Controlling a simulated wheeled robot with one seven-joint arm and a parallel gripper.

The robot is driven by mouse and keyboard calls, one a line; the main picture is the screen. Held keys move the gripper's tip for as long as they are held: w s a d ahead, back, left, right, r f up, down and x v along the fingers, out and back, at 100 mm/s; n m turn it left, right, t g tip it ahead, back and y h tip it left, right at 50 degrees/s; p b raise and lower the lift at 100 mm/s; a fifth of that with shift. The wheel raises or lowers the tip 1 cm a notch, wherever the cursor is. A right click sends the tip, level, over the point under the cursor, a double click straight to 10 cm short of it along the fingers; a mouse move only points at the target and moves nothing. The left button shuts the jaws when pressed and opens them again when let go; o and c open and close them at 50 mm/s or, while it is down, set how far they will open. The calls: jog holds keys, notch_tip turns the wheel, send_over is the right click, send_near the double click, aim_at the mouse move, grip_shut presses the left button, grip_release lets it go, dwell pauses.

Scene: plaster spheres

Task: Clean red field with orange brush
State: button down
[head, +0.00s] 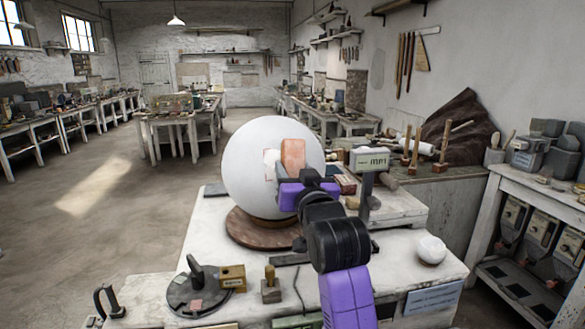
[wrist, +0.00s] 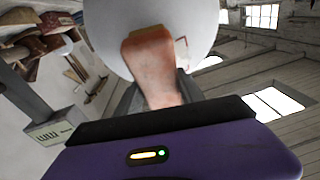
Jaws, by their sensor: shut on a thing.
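A large white plaster sphere (head: 247,180) stands on a brown round turntable (head: 250,232) on the workbench; it also fills the top of the wrist view (wrist: 105,25). My gripper (head: 294,178) is shut on the orange brush (head: 293,155) in front of the sphere's right side. In the wrist view the brush (wrist: 150,70) points away from my gripper, its far end over the sphere. I cannot tell whether it touches. A pale patch (head: 270,163) lies left of the brush. In the wrist view a thin red edge (wrist: 183,42) shows beside the brush, which hides part of that area.
A device with a small display (head: 370,160) stands close right of my gripper. A small white ball (head: 431,249) lies at the bench's right. A dark round plate (head: 190,305) with tools is at the front left. Open floor lies left of the bench.

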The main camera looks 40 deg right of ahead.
jog(key=shift+s+r, duration=0.1)
jog(key=shift+s, duration=0.05)
jog(key=shift+s+a+r+p, duration=0.35)
jog(key=shift+s+a+p, duration=0.15)
jog(key=shift+s, duration=0.4)
